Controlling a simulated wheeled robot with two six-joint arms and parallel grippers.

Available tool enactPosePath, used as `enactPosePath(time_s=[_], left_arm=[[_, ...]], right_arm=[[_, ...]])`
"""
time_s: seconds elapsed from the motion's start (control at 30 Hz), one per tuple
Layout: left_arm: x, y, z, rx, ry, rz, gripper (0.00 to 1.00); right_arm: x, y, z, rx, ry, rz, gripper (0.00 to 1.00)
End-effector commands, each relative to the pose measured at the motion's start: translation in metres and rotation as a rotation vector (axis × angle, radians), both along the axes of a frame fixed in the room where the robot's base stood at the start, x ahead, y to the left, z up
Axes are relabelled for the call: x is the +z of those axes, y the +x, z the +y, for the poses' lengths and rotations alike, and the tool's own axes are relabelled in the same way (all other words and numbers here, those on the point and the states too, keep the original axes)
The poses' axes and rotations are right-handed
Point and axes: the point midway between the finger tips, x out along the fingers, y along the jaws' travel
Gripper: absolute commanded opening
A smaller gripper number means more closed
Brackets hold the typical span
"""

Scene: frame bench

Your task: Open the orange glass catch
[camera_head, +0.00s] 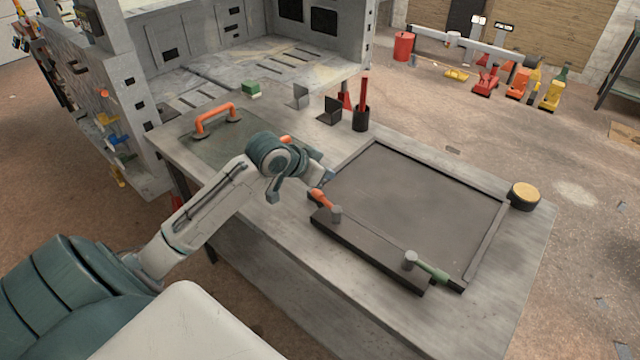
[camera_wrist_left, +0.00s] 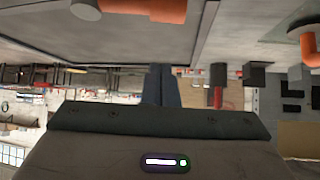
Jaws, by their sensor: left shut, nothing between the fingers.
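The orange glass catch (camera_head: 321,198) is a short orange lever on a grey round pivot, at the near left corner of the dark framed panel (camera_head: 410,200). The lever points toward the back left, away from its pivot. The orange catch also shows upside down at the top of the left wrist view (camera_wrist_left: 155,9). My left gripper (camera_head: 328,176) is shut and empty just behind the lever, seemingly apart from it. Its closed fingers show in the left wrist view (camera_wrist_left: 161,85). My right gripper is not in view.
A green catch (camera_head: 430,270) sits at the frame's near right end. An orange handle (camera_head: 215,118) on a plate, dark brackets (camera_head: 330,110), a dark cup (camera_head: 361,118) with a red tool and a yellow-topped round pot (camera_head: 524,195) stand on the bench.

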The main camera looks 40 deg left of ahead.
Motion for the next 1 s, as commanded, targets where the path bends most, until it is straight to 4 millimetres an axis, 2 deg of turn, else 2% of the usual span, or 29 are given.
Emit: enactPosePath(time_s=[0.17,0.3,0.5,1.0], left_arm=[[-0.017,0.02,-0.007,0.002,-0.006,0.001,0.0],[-0.025,0.002,0.0,0.001,0.003,0.004,0.0],[-0.033,-0.012,0.003,0.0,0.002,0.002,0.0],[-0.035,-0.016,0.004,0.004,0.0,0.001,0.0]], right_arm=[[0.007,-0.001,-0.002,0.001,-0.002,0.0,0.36],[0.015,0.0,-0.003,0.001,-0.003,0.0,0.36],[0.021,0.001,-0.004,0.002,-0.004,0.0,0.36],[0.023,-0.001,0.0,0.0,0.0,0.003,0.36]])
